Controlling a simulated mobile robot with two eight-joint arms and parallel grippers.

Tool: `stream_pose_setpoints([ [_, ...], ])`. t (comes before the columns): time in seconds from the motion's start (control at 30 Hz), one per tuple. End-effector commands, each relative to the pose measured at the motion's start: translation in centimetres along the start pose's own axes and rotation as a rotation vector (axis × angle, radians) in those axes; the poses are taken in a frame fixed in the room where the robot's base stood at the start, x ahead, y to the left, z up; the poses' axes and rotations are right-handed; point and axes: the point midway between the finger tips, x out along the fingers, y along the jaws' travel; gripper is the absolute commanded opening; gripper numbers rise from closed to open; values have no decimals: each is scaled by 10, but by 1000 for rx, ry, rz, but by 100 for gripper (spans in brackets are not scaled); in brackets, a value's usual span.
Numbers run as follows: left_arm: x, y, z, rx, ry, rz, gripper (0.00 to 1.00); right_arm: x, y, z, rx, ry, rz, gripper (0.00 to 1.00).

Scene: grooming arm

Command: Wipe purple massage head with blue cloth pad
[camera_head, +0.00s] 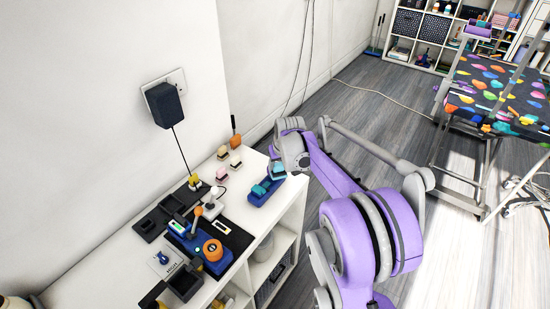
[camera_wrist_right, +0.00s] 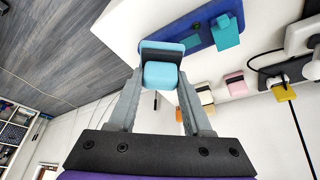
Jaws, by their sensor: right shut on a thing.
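The blue cloth pad (camera_wrist_right: 160,75) is light blue with a dark band across it. My right gripper (camera_wrist_right: 159,84) is shut on it, with the grey fingers at its two sides. In the head view the pad (camera_head: 278,171) shows below my right wrist, at the far end of the dark blue tray (camera_head: 258,200). I cannot tell whether it touches the tray. A purple piece (camera_head: 477,30) sits on the frame at the colourful table; it is too small to tell whether it is the massage head. My left gripper is not in view.
Pink (camera_head: 222,173), cream (camera_head: 235,163) and orange (camera_head: 236,142) pads stand near the wall. A blue device with an orange knob (camera_head: 213,250) and dark trays crowd the white shelf top (camera_head: 110,270). Open floor lies right of the shelf.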

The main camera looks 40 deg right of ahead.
Motion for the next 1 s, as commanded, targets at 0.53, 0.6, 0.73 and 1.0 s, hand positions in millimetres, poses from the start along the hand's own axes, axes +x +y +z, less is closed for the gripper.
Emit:
stream_pose_setpoints([
  [0.53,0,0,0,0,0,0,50,-1,0,6,0,-3,0,5],
  [0.6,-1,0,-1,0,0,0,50,1,0,1,0,-2,0,5],
  [0.73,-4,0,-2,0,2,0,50,8,0,-18,0,-1,0,5],
  [1.0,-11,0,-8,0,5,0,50,24,0,-56,0,0,0,5],
])
